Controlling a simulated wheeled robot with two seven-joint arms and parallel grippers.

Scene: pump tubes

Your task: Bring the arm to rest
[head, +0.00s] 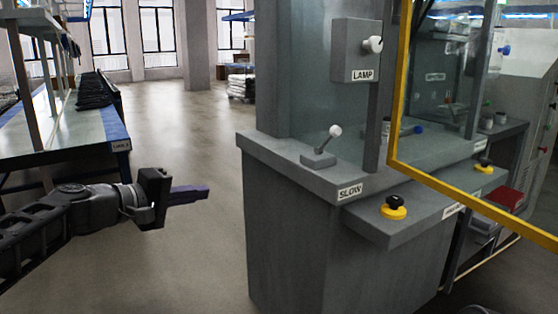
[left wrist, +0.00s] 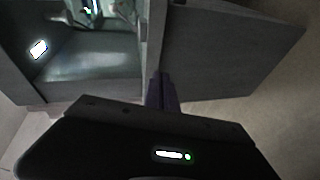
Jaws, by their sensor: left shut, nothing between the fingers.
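My left arm comes in from the left in the head view, stretched out level. My left gripper (head: 205,190) has dark purple fingers, held together with nothing between them. It hangs in free air over the floor, to the left of the grey machine cabinet (head: 300,230) and apart from it. In the left wrist view the shut fingers (left wrist: 161,92) point towards grey panels of the machine (left wrist: 225,55). My right gripper is not in view.
The cabinet carries a white-knobbed lever (head: 334,132), a LAMP switch box (head: 355,50) and a yellow-and-black knob (head: 394,207). A yellow-framed glass door (head: 395,110) is at the right. A long table (head: 60,135) stands at the left. The floor (head: 190,130) between is clear.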

